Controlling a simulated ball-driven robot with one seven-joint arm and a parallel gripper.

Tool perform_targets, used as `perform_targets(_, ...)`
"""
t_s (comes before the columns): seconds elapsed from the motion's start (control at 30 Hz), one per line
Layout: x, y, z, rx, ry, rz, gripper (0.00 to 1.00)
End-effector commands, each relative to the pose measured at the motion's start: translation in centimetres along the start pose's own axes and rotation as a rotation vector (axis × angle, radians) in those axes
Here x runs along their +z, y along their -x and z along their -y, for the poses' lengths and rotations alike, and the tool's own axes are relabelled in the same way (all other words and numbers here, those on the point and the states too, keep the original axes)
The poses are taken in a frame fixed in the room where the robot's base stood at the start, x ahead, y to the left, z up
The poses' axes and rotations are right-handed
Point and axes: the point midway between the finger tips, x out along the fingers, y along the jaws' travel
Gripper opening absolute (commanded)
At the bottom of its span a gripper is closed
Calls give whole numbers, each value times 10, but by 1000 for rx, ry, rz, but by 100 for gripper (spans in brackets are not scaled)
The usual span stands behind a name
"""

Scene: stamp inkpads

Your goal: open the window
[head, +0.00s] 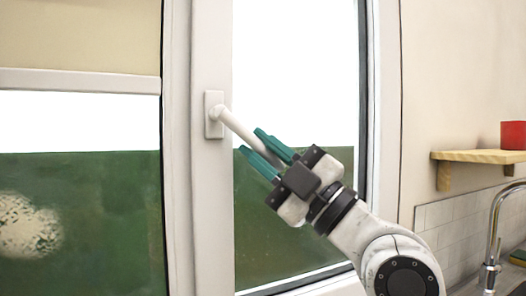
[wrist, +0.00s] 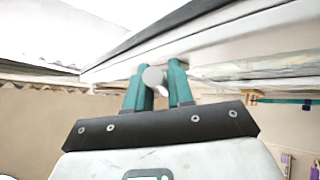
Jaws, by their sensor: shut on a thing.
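The window has a white frame (head: 207,210) and a pane (head: 295,60) with green in its lower half. Its white handle (head: 236,124) sits on an upright plate on the frame's left post, and its lever slants down to the right. My gripper (head: 254,143) has teal fingers, which are around the lever's outer part and shut on it. In the wrist view the handle's round end (wrist: 153,76) shows between the fingers of my gripper (wrist: 159,78). The sash looks flush with its surround in the head view. Part of the lever is hidden by the fingers.
A second pane (head: 75,200) with a beige blind (head: 80,35) is at the left. At the right are a wooden shelf (head: 480,156) with a red container (head: 513,135), a tap (head: 493,235) and a tiled wall (head: 450,222).

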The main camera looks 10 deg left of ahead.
Motion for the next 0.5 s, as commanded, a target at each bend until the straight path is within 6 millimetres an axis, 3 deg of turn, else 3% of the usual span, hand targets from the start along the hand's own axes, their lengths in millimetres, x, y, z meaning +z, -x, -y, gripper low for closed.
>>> perform_targets(0.03,1,1,0,0,0,3,0)
perform_targets(0.07,1,1,0,0,0,3,25)
perform_targets(0.23,1,0,0,0,1,2,41)
perform_targets(0.5,1,1,0,0,1,1,42)
